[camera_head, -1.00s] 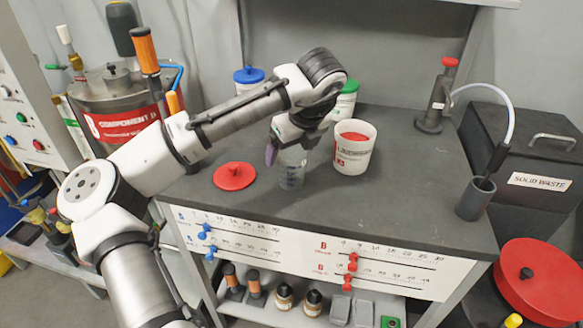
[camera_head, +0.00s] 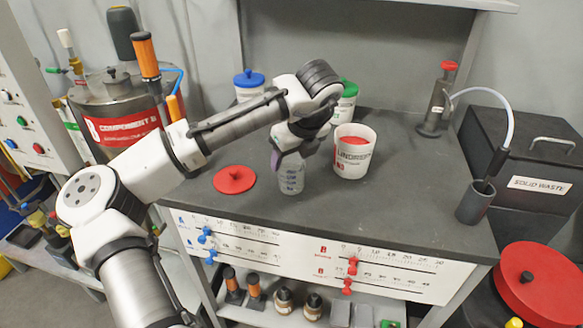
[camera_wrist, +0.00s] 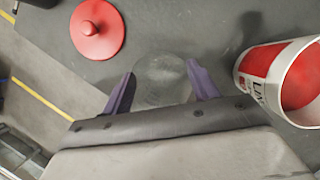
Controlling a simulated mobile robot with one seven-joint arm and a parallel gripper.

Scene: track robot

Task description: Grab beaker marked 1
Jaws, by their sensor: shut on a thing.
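A clear beaker (camera_head: 291,180) with faint markings stands upright on the dark bench top; its number is too small to read. My gripper (camera_head: 290,158) is at the beaker's upper part, with its purple fingers on either side and shut on it. In the wrist view the round beaker (camera_wrist: 161,80) sits between the two purple fingertips of my gripper (camera_wrist: 160,84). The hand hides part of the beaker there.
A red lid (camera_head: 235,179) lies left of the beaker. An open white tub with red contents (camera_head: 352,160) stands close on the right. Blue-lidded (camera_head: 249,84) and green-lidded (camera_head: 346,101) containers stand behind.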

